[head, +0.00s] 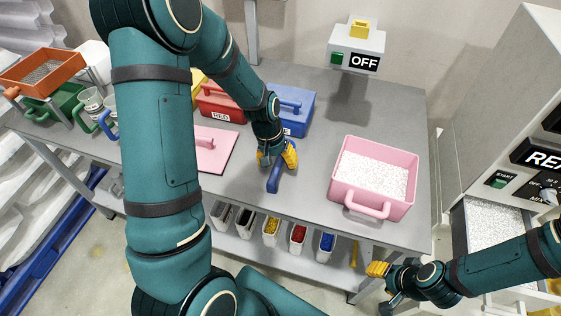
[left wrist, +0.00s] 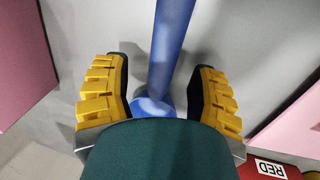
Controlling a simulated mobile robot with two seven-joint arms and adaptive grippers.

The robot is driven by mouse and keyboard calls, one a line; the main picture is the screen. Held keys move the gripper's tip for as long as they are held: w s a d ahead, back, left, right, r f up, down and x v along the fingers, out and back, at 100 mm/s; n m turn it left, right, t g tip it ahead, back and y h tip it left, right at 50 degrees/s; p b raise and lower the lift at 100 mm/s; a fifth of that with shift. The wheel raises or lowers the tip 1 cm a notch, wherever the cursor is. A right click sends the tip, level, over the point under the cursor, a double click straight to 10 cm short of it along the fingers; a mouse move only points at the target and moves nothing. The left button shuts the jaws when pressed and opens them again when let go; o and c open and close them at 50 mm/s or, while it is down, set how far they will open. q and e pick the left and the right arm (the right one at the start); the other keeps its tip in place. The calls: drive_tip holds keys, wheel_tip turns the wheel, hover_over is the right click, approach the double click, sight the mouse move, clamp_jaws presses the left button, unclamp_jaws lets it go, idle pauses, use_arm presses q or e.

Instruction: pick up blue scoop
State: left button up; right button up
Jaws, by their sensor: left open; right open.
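The blue scoop (head: 274,180) is on the grey table near its front edge, left of the pink bin. In the left wrist view its long blue handle (left wrist: 172,45) runs between my fingers to a rounded blue end. My left gripper (head: 277,158) is open and is over the scoop, with one yellow finger on each side. In the left wrist view my left gripper (left wrist: 158,85) shows gaps between both fingers and the handle. Part of the scoop is hidden by the gripper. My right gripper (head: 381,284) is open and empty, low in front of the table's right side.
The pink bin (head: 343,194) holds white granules. A device marked OFF (head: 357,47) is at the back. Bare table lies between scoop and pink bin.

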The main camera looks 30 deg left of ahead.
sight(278, 161)
use_arm(q)
drive_tip(key=shift+f, duration=0.45)
clamp_jaws()
drive_tip(key=shift+r, duration=0.1)
wheel_tip(278, 161, up, 10)
drive_tip(key=p, duration=0.2)
drive_tip(key=shift+p, duration=0.3)
